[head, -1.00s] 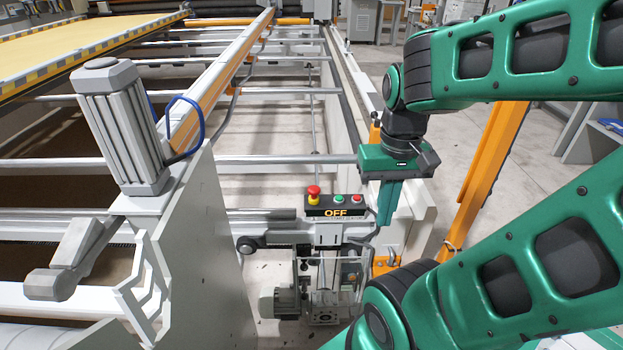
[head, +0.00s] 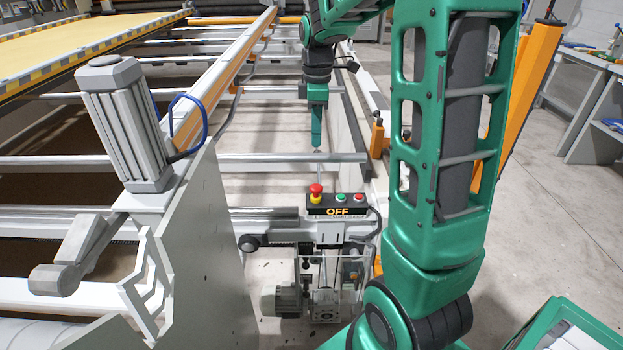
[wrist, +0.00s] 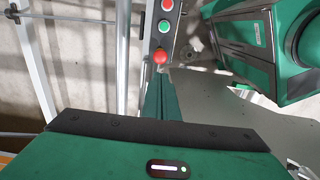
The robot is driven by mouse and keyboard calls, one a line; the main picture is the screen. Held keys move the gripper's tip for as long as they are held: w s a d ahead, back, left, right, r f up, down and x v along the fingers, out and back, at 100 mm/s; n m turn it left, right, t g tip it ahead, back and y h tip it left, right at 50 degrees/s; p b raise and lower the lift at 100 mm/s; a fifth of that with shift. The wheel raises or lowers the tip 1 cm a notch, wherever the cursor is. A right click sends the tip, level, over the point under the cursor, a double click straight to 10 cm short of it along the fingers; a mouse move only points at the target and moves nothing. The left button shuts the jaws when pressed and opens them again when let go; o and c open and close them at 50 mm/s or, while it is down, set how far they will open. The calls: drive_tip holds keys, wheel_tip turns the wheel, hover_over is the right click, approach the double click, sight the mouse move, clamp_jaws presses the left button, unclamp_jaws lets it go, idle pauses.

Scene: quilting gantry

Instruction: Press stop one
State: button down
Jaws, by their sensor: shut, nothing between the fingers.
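A small dark control box (head: 328,200) with an "OFF" label stands on the machine's rail in the head view. It bears a large red mushroom button (head: 316,188) on a yellow base at its left, then a green button (head: 341,198) and a smaller red button (head: 359,198). My gripper (head: 317,149) is shut and empty, pointing down above and behind the mushroom button, apart from it in the picture. In the wrist view the mushroom button (wrist: 160,56) shows just beyond my fingertips (wrist: 158,76), with the green button (wrist: 164,26) and small red button (wrist: 167,5) farther out.
A metal crossbar (head: 270,159) runs behind the control box. A grey motor housing (head: 125,125) and tall side plate (head: 205,255) stand to the left. An orange post (head: 530,80) stands to the right. The floor at right is open.

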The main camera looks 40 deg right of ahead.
sight(315, 187)
idle(0.3)
wheel_tip(315, 187, down, 14)
drive_tip(key=shift+f, duration=0.1)
idle(0.5)
drive_tip(key=shift+f, duration=0.95)
wheel_tip(315, 187, up, 14)
drive_tip(key=shift+r, duration=0.15)
idle(0.7)
